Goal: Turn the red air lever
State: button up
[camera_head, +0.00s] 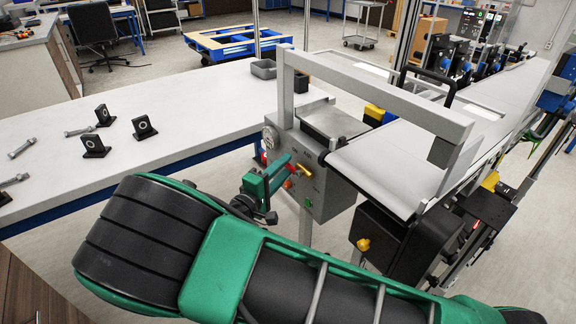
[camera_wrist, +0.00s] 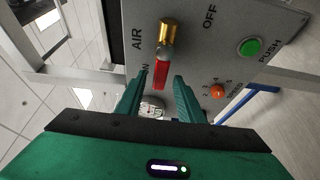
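The red air lever (camera_wrist: 161,74) hangs from a brass fitting (camera_wrist: 168,36) on a grey control panel (camera_wrist: 205,60), beside the printed words AIR and ON. My gripper (camera_wrist: 158,78) is open, with one green finger on each side of the lever's red end in the wrist view. A gap shows on both sides, and I cannot tell how deep the lever sits between the fingers. In the head view my gripper (camera_head: 278,180) is at the panel's front, with the brass fitting (camera_head: 303,170) just right of it; the fingers partly hide the red lever (camera_head: 288,183).
A green push button (camera_wrist: 250,46) and an orange speed knob (camera_wrist: 217,91) are on the same panel. A pressure gauge (camera_head: 270,137) is above the gripper. The conveyor belt (camera_head: 390,165) and its grey frame stand right; a white table (camera_head: 190,110) stands left.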

jog(key=shift+x, duration=1.15)
grip_shut()
